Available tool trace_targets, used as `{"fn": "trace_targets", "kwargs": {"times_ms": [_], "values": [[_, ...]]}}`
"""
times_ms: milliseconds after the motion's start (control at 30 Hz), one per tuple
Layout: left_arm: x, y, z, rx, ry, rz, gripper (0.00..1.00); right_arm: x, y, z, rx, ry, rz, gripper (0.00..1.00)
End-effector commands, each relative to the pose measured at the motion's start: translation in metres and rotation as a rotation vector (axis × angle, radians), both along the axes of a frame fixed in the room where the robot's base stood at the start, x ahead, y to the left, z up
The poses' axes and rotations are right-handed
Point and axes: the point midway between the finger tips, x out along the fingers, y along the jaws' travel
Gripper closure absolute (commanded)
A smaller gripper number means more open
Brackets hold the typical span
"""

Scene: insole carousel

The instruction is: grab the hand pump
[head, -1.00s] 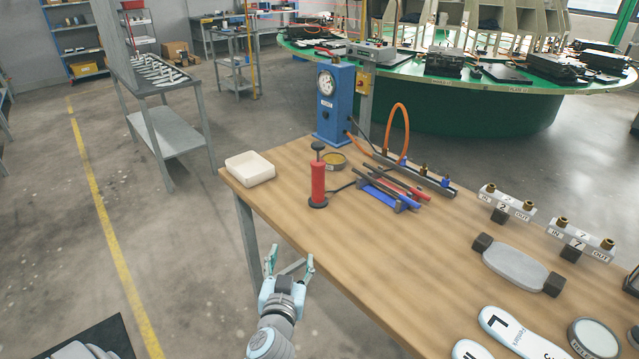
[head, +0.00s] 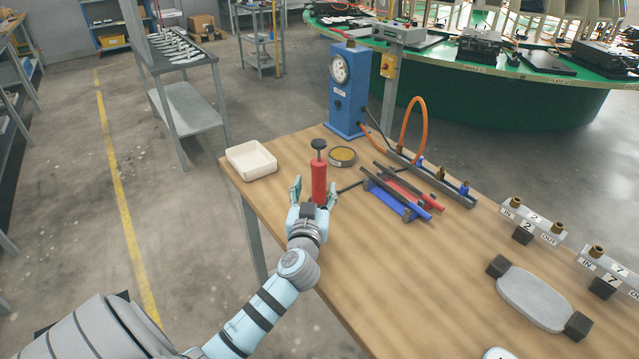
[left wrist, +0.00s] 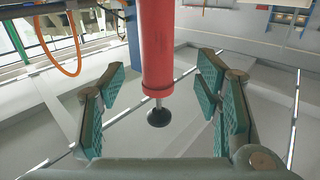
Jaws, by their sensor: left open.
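The hand pump (head: 318,178) is a red cylinder with a black handle on top. It stands upright near the left edge of the wooden table; its base is hidden behind my gripper in the head view. My left gripper (head: 314,189) is open, with its fingers reaching up to either side of the pump's body. In the left wrist view the pump (left wrist: 157,45) shows upside down between the green-padded fingers of my left gripper (left wrist: 161,68), with a visible gap on each side. My right gripper is not in view.
A blue gauge box (head: 347,105) stands at the back. A rack of dark, red and blue rods (head: 405,205) lies to the right. The table front (head: 400,285) is clear.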

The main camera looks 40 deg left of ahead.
Motion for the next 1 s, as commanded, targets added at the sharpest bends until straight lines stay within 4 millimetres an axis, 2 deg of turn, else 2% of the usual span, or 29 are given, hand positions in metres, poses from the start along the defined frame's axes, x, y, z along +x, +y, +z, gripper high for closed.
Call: {"fn": "trace_targets", "kwargs": {"times_ms": [200, 300, 533, 567, 900, 1000], "values": [[0.032, 0.018, 0.010, 0.000, 0.000, 0.000, 0.42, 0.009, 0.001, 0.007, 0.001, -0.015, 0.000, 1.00], [0.045, 0.025, 0.007, -0.001, 0.000, -0.002, 0.42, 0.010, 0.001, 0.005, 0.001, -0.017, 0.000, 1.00], [0.049, 0.027, 0.007, -0.002, 0.001, -0.003, 0.42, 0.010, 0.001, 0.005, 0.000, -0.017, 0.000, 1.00], [0.049, 0.027, 0.007, -0.002, 0.001, -0.003, 0.45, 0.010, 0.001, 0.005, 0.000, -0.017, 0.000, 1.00], [0.049, 0.027, 0.007, -0.001, 0.002, -0.004, 1.00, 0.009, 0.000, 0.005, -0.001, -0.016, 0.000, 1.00], [0.049, 0.027, 0.007, -0.001, 0.001, -0.004, 1.00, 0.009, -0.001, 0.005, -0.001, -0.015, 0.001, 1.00]]}}
